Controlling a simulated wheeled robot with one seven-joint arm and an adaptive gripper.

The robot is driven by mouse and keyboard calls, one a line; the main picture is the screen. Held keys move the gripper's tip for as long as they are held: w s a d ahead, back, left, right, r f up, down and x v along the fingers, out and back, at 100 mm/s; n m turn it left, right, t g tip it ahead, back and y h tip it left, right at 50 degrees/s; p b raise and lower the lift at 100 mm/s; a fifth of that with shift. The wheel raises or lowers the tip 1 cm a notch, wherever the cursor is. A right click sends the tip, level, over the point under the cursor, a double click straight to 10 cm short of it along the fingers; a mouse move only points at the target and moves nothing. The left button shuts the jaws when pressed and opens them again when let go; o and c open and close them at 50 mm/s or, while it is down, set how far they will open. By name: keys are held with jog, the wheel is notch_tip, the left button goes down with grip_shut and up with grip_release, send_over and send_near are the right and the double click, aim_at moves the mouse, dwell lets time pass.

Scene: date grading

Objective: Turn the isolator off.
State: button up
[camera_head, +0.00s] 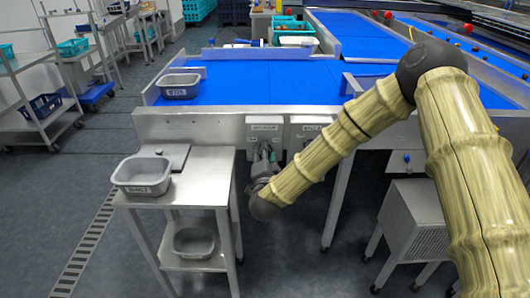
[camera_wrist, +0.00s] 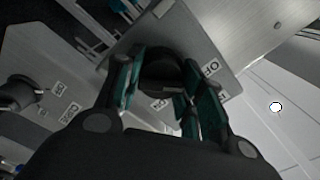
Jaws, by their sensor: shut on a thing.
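The isolator is a pale grey box (camera_head: 265,127) with a label on top, fixed to the front of the blue-topped grading table. In the wrist view its grey face (camera_wrist: 190,35) is tilted and carries an OFF label and other small labels. My gripper (camera_head: 264,158) is at the front of this box. In the wrist view the teal fingers of my gripper (camera_wrist: 160,88) stand on both sides of the dark rotary knob (camera_wrist: 162,70) and are shut on it. The fingers and palm hide part of the knob, so I cannot tell which mark it points to.
A second labelled box (camera_head: 307,128) sits just right of the isolator; a dark knob (camera_wrist: 20,92) shows left in the wrist view. A steel side table (camera_head: 190,192) with a grey tub (camera_head: 143,174) stands close to the left. A metal cabinet (camera_head: 408,222) stands to the right.

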jog(key=shift+n, duration=0.5)
jog(key=o, duration=1)
jog(key=s, duration=1.2)
jog(key=shift+f, duration=0.15)
